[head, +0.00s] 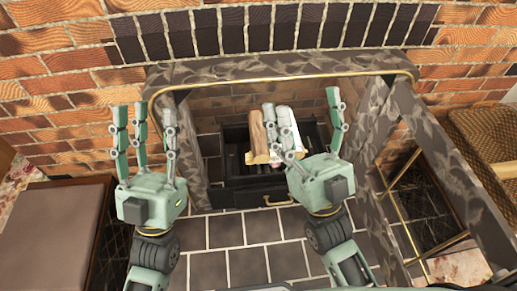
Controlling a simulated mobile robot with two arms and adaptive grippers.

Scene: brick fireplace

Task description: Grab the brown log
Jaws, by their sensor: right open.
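A brown log (257,130) lies in the grate of the fireplace, pointing toward the back, beside a whitish log (286,118). My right gripper (304,102) is open, its fingers spread wide and pointing toward the fireplace. Its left fingers pass in front of the logs in the picture and hide parts of them. The brown log is just left of those fingers, not between the spread fingers; I cannot tell whether they touch. My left gripper (147,110) is open and empty, left of the fireplace opening, in front of the brick wall.
The dark metal grate (249,196) has a front bar and handle. A grey stone surround (205,72) with a brass rim frames the opening. A brown-topped box (55,235) stands at left, a wicker basket (485,135) at right. The tiled floor (240,229) in front is clear.

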